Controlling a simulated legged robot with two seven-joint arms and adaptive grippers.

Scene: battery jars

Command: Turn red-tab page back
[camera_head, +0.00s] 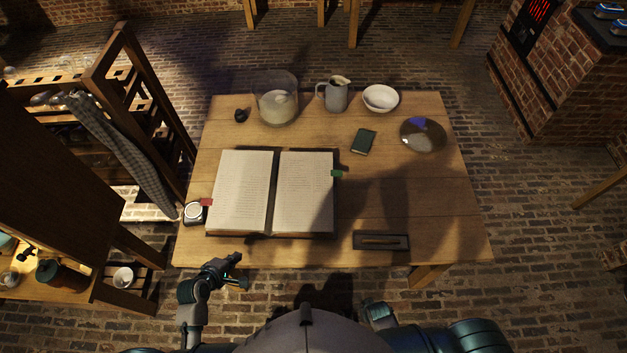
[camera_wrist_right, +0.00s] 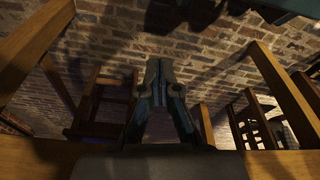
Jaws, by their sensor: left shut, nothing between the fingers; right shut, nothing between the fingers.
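An open book (camera_head: 304,190) lies on the wooden table, with pages to both sides of a dark middle strip. A red tab (camera_head: 206,202) sticks out from the left edge of its left page. A green tab (camera_head: 337,173) sticks out from the right edge of its right page. My left gripper (camera_head: 237,270) is shut and empty, just off the table's front edge, below the book's left part. In the right wrist view my right gripper (camera_wrist_right: 163,66) is shut with nothing in it, facing brick and wooden frames. In the head view the right gripper does not show clearly.
A round white-faced object (camera_head: 194,212) sits close to the red tab. A glass jar (camera_head: 277,98), a pitcher (camera_head: 334,94), a white bowl (camera_head: 381,98) and a dish (camera_head: 423,134) stand farther back. A small green book (camera_head: 363,141) and a dark tray (camera_head: 381,241) lie right of the book.

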